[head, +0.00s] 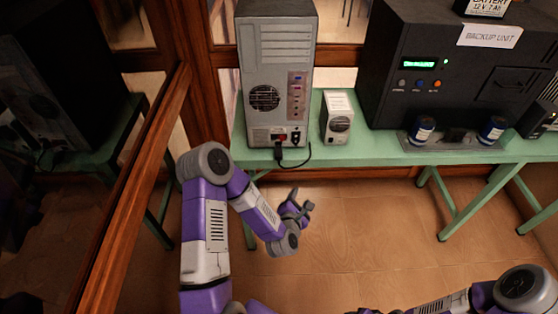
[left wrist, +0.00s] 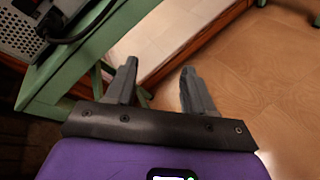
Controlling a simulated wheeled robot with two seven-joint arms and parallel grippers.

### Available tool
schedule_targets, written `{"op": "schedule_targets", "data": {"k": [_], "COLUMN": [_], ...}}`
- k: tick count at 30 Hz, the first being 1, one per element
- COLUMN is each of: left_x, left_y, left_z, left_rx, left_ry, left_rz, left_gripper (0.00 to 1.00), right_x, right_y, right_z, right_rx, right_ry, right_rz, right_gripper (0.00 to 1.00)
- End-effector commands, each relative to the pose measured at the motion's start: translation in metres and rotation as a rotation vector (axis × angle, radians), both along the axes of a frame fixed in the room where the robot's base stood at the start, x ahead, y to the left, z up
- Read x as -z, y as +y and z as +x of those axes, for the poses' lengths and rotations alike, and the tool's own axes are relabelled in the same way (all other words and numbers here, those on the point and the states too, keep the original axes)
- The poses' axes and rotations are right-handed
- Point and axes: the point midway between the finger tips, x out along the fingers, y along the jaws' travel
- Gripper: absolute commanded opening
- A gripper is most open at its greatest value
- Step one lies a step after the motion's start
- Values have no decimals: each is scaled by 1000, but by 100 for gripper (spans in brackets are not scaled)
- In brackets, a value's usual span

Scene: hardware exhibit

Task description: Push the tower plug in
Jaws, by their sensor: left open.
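The grey computer tower (head: 277,75) stands on the green table with its back panel facing me. A black plug (head: 279,154) is at the lower edge of that panel, below a red switch, with its cable curving right. I cannot tell how deep it sits in its socket. In the left wrist view, a black plug and cable (left wrist: 50,25) show at the top left corner by the tower (left wrist: 22,37). My left gripper (head: 301,204) is open and empty, below and in front of the table edge, apart from the plug. Its two fingers (left wrist: 157,78) are spread. My right gripper is out of view.
A small white box (head: 337,118) stands right of the tower. A large black backup unit (head: 455,70) fills the table's right side, with small dark cylinders (head: 423,130) before it. The green table (head: 375,152) has a front edge above my gripper. A wooden-framed glass panel (head: 150,165) stands left.

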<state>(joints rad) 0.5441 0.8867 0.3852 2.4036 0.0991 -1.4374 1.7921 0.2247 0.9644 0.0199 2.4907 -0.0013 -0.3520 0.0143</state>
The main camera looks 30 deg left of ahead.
Motion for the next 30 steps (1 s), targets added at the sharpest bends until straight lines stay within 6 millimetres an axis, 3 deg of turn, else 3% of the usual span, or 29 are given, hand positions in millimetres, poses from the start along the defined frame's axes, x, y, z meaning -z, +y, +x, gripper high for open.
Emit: {"op": "schedule_targets", "data": {"k": [3,10,16,30], "left_x": [-30,-69,-77,-77], "left_y": [34,72,85,117], "left_z": [7,4,11,64], "left_rx": [-215,-418,-453,-449], "left_ry": [-214,-516,-584,-581], "left_rz": [-210,-469,-524,-522], "left_gripper": [53,53,53,53], "right_x": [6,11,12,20], "right_y": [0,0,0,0], "right_z": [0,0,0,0], "right_rx": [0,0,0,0], "right_ry": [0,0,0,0], "right_rz": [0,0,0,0], "right_gripper": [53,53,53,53]}}
